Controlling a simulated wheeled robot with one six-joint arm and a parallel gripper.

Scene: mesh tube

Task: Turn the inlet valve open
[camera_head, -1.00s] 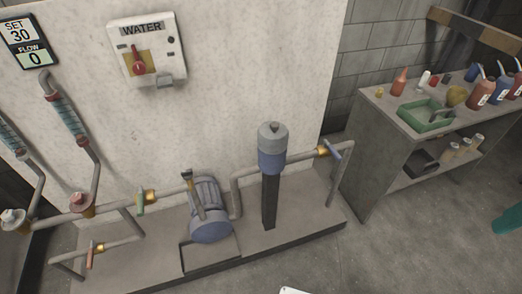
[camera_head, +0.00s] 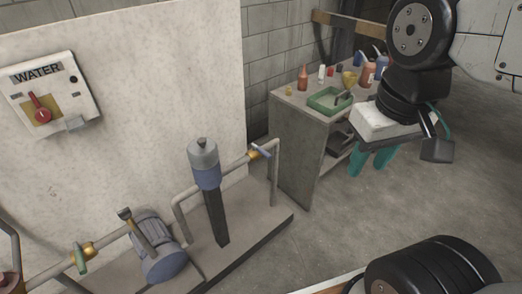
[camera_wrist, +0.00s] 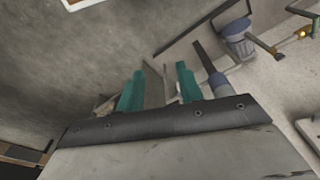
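No valve carries a readable label, so I cannot tell by name which is the inlet. A brass valve with a blue-purple handle (camera_head: 261,150) sits on the pipe right of the grey-and-blue filter canister (camera_head: 205,165). A brass valve with a green handle (camera_head: 80,258) sits on the pipe left of the blue pump (camera_head: 160,255). My gripper (camera_head: 368,172) has teal fingers, apart and empty, in the air to the right of the pipework. In the wrist view, the gripper (camera_wrist: 160,68) also shows a clear gap between its fingers, with the pump (camera_wrist: 238,40) beyond at upper right.
The red-knobbed WATER box (camera_head: 50,95) hangs on the wall panel. A grey bench (camera_head: 300,130) with bottles and a green tray (camera_head: 329,100) stands behind my gripper. The plinth (camera_head: 270,228) carries the pipework. Bare floor lies in front of the plinth.

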